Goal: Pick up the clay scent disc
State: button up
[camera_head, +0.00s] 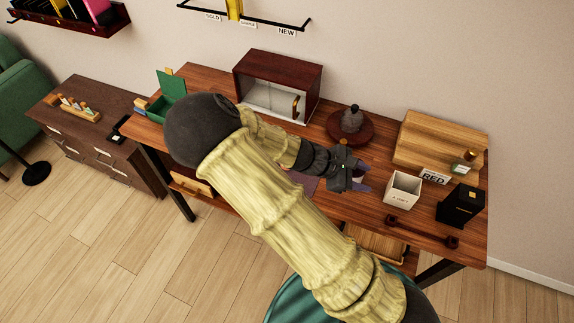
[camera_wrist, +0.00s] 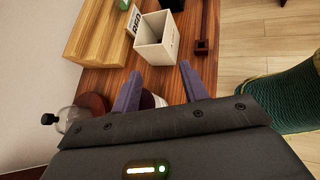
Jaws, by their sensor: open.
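My gripper (camera_head: 357,179) is open above the middle of the wooden table, right of centre in the head view. Its two purple fingers stand apart in the wrist view (camera_wrist: 160,76). A small pale and dark-red thing (camera_wrist: 156,101) shows low between the fingers, mostly hidden by the gripper body. I cannot tell whether it is the clay scent disc or whether it is touched. No other clay disc can be made out; my arm hides part of the tabletop in the head view.
A white open box (camera_head: 402,189) and a black box (camera_head: 460,204) stand to the right. A dark-red round base (camera_head: 367,134) with a domed thing stands behind the gripper. A wooden board (camera_head: 440,140), a RED sign (camera_head: 434,177), a glass-fronted cabinet (camera_head: 279,82) and a green box (camera_head: 168,100) take up more room.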

jog(key=s+r+m+y+b, duration=0.2)
jog(key=s+r+m+y, duration=0.4)
jog(key=m+y, duration=0.65)
jog(key=f+m+b, duration=0.1)
jog(key=b, duration=0.1)
jog(key=s+f+m+b, duration=0.1)
jog(key=f+m+b, duration=0.1)
jog(key=b, duration=0.1)
jog(key=s+f+m+t+h+b, duration=0.1)
jog(key=f+b, duration=0.1)
jog(key=b, duration=0.1)
jog(key=shift+r, duration=0.1)
jog(key=shift+c, duration=0.8)
jog(key=shift+w, duration=0.1)
